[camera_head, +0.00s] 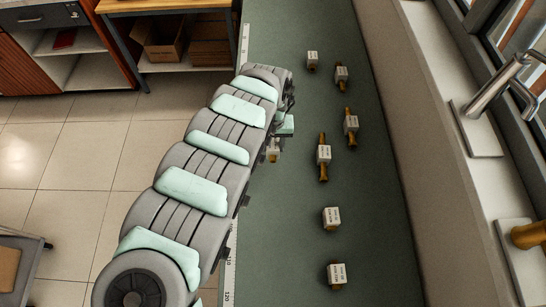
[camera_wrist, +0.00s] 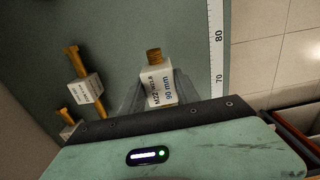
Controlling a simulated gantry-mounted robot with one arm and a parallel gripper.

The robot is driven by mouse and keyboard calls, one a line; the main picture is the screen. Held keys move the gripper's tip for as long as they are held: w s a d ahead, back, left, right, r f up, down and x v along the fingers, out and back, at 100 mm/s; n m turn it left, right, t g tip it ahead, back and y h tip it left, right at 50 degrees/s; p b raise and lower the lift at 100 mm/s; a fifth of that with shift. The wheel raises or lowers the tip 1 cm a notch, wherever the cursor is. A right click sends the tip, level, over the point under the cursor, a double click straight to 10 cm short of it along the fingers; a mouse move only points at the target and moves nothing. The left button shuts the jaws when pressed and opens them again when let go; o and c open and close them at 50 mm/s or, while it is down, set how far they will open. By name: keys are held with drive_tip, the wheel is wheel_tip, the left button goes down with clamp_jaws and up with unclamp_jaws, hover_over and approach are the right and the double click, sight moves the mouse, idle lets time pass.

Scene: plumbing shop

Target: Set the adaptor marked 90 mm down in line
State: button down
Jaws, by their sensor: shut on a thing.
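The adaptor marked 90 mm (camera_wrist: 156,88) is a white labelled block with a brass threaded end, held between the two fingers of my gripper (camera_wrist: 157,96) in the wrist view. In the head view the adaptor (camera_head: 273,154) shows just below my gripper (camera_head: 277,144), near the left edge of the green bench mat. Whether it touches the mat I cannot tell. Several other adaptors form a loose row to the right: one at the far end (camera_head: 312,57), a long brass one (camera_head: 323,155), and two nearer ones (camera_head: 332,217) (camera_head: 336,274).
Two more brass-ended adaptors (camera_head: 341,74) (camera_head: 351,125) lie right of the row. A ruler strip (camera_head: 231,262) runs along the mat's left edge. A window sill with a metal tap (camera_head: 490,90) borders the right. The mat (camera_head: 285,230) is bare between ruler and row.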

sight(274, 155)
wheel_tip(274, 155, down, 3)
drive_tip(key=shift+f, duration=0.1)
wheel_tip(274, 155, down, 3)
drive_tip(key=shift+d+b, duration=0.1)
drive_tip(key=shift+b, duration=0.2)
drive_tip(key=shift+f, duration=0.4)
drive_tip(key=shift+f, duration=0.1)
drive_tip(key=c, duration=0.9)
unclamp_jaws()
